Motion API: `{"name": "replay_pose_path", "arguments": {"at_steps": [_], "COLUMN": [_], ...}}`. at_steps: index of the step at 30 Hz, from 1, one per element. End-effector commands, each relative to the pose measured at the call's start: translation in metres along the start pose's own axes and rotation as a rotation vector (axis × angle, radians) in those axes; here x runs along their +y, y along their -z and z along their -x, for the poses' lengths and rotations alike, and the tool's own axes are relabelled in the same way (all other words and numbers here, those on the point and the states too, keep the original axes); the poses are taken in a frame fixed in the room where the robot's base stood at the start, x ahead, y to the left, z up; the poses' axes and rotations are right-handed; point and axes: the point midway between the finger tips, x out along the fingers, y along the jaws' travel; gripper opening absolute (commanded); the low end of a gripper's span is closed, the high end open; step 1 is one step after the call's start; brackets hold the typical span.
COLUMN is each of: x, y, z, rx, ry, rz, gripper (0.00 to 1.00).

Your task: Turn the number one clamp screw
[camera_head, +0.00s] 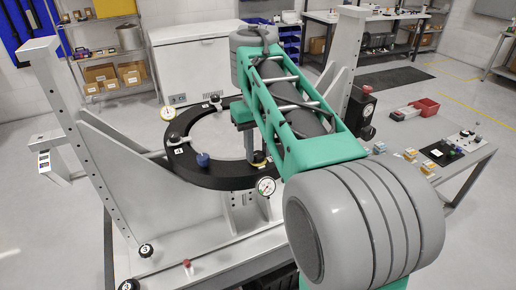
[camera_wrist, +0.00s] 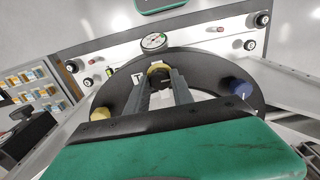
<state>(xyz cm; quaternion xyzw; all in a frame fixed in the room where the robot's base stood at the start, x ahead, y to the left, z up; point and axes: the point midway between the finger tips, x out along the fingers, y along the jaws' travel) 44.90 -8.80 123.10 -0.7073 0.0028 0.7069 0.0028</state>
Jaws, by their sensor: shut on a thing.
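The black ring (camera_head: 215,182) of the mirror fixture bears several clamp screws with coloured knobs. My gripper (camera_head: 254,153) points down at the ring's near right part, its fingers shut on a yellow-topped clamp screw (camera_head: 258,160). In the wrist view, my gripper (camera_wrist: 160,80) has a fingertip on each side of this yellow screw (camera_wrist: 158,69). A white label (camera_wrist: 138,78) beside it carries a dark mark, perhaps a 1. A blue knob (camera_wrist: 241,88) and another yellow knob (camera_wrist: 99,114) sit further round the ring (camera_wrist: 210,62). The fingers partly hide the screw.
A dial gauge (camera_head: 266,187) stands close to the gripped screw; another dial gauge (camera_head: 168,113) is at the ring's far left. Grey uprights (camera_head: 75,115) flank the ring. Black numbered knobs (camera_head: 146,250) stand on the frame's front. A side table (camera_head: 455,165) holds small parts at right.

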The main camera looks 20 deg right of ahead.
Motion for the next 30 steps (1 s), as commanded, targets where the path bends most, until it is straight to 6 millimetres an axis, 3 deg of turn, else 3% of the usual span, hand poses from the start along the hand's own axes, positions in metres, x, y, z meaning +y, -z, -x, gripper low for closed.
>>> {"name": "replay_pose_path", "arguments": {"at_steps": [11, 30], "x": [-0.0004, -0.0005], "y": [-0.0002, -0.0003], "z": [-0.0007, -0.001], "rx": [-0.003, -0.004], "ry": [0.0, 0.0], "rz": [-0.123, -0.683], "gripper": [0.0, 0.0]}}
